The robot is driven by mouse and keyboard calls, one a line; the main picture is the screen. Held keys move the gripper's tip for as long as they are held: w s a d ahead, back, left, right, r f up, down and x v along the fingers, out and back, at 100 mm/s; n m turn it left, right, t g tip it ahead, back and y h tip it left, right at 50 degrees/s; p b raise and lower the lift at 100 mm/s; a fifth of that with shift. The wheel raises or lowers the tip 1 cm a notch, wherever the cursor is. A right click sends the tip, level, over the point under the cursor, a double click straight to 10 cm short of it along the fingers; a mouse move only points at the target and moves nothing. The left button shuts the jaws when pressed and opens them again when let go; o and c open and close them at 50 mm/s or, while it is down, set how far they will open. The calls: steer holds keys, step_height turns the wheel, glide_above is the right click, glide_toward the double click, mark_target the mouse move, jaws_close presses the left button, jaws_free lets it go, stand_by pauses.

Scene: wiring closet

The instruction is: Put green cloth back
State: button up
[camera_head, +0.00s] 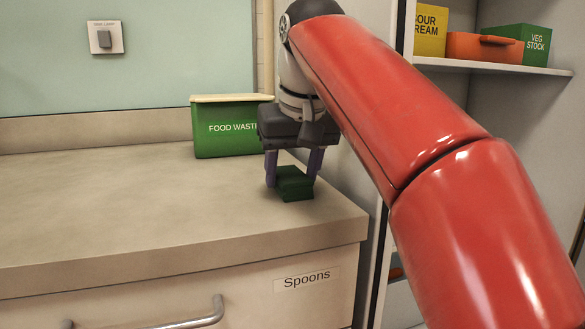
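The green cloth (295,185) is a small dark green folded block near the right end of the counter. My gripper (293,174) is above it, pointing down, with one purple finger on each side of the cloth. The fingers look very close to its sides; I cannot tell whether they press on it. The cloth appears at or just above the counter top (130,205); any gap beneath it is not clear.
A green "FOOD WASTE" box (222,130) with a pale lid stands behind, left of my gripper. A drawer labelled "Spoons" (306,280) is below the counter. At right, a shelf (490,66) holds yellow, orange and green containers. The counter's left is clear.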

steer(key=shift+o, duration=0.4)
steer(key=o, duration=0.5)
steer(key=shift+r, duration=0.1)
steer(key=p+v, duration=0.6)
steer(key=v, duration=0.1)
steer(key=shift+s+r+p, duration=0.2)
steer(key=shift+r+p, duration=0.1)
steer(key=shift+r, duration=0.05)
steer(key=shift+d, duration=0.1)
